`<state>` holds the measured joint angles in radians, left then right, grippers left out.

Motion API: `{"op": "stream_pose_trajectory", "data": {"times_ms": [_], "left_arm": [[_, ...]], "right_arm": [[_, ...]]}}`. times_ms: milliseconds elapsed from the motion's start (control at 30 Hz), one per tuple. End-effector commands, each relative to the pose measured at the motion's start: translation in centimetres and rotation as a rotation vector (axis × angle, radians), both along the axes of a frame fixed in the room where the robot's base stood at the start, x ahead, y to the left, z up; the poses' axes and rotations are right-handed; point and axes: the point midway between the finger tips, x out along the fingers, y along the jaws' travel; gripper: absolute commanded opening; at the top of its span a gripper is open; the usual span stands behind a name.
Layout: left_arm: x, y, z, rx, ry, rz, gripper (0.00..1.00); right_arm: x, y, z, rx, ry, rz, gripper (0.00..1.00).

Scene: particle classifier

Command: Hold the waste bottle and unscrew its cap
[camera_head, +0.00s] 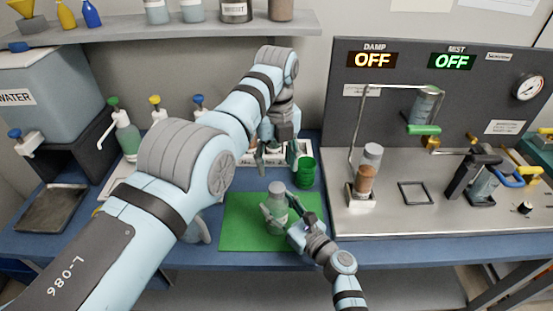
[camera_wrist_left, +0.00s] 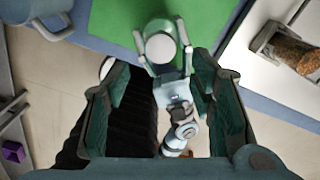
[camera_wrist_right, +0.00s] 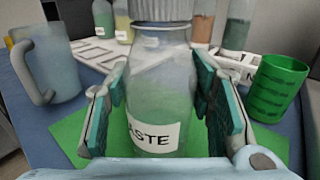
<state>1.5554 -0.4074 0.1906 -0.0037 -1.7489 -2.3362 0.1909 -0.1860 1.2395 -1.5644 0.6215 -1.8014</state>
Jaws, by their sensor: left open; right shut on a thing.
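The waste bottle (camera_wrist_right: 160,95) is clear with greenish contents, a white label reading "ASTE" and a grey cap (camera_wrist_right: 162,8). It stands upright over the green mat (camera_head: 240,235), cap on, also in the head view (camera_head: 277,207). My right gripper (camera_head: 277,214) is shut on the bottle's body, one finger on each side, as the right wrist view (camera_wrist_right: 165,105) shows. My left gripper (camera_head: 277,163) is open and empty, pointing down, behind and above the bottle in the head view. In the left wrist view the cap (camera_wrist_left: 161,48) lies ahead of its spread fingers (camera_wrist_left: 160,78).
A green cup (camera_head: 305,172) stands behind the mat to the right. A rack with bottles stands behind it. A light-blue mug (camera_wrist_right: 50,70) is at the left in the right wrist view. The grey machine (camera_head: 440,215) fills the right. A water tank (camera_head: 50,95) stands left.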

Motion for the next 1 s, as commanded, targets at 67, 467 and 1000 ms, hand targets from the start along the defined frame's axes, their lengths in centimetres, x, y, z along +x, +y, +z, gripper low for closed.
{"op": "stream_pose_trajectory", "data": {"times_ms": [67, 467, 1000], "left_arm": [[0.0, 0.0, -1.2, -0.001, 0.004, -0.010, 0.50], [-0.1, 0.0, -7.4, 0.001, 0.004, -0.004, 0.50], [-0.1, 0.1, -7.5, 0.002, 0.003, -0.003, 0.00]], "right_arm": [[0.0, 0.0, -0.1, 0.000, 0.001, 0.000, 0.00], [0.0, 0.0, -0.1, 0.000, 0.001, 0.000, 0.00], [0.0, 0.0, -0.1, 0.000, 0.001, 0.000, 0.00]]}}
